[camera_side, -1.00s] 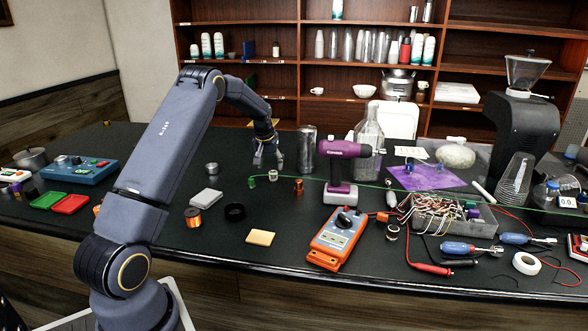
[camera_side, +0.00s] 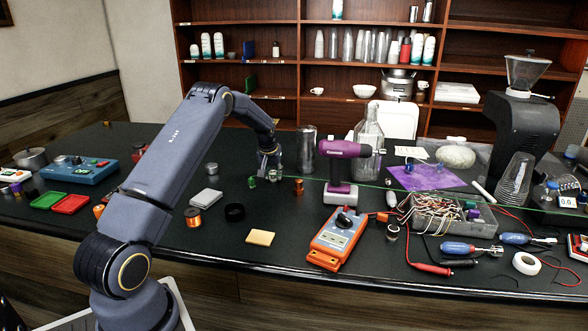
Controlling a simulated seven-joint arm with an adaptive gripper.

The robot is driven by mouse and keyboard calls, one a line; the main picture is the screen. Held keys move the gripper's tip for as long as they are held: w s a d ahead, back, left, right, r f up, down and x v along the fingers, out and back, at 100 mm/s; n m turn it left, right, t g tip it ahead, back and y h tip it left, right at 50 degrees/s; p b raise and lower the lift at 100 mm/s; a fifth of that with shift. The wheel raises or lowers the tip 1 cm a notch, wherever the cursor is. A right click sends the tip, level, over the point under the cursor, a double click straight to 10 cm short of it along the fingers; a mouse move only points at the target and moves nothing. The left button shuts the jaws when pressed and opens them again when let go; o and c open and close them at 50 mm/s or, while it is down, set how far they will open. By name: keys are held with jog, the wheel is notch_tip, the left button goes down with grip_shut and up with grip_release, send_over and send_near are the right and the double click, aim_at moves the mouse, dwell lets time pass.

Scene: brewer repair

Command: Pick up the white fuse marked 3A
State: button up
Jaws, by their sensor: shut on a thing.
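My gripper (camera_side: 270,170) is down at the black worktop, left of the purple drill. It is shut on a small pale cylinder, the white fuse (camera_side: 273,176), which shows low between the fingertips and is mostly hidden by them. The 3A marking is too small to read. A small green cylinder (camera_side: 251,182) stands just left of the gripper, and a small copper-coloured one (camera_side: 298,186) stands to its right, both apart from the fingers.
A purple drill (camera_side: 342,175) and a tall metal cylinder (camera_side: 307,150) stand to the right. A black ring (camera_side: 235,212), a copper wire spool (camera_side: 193,217) and a grey block (camera_side: 206,197) lie nearer. An orange meter (camera_side: 338,238) lies at front right.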

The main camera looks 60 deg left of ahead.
grip_shut()
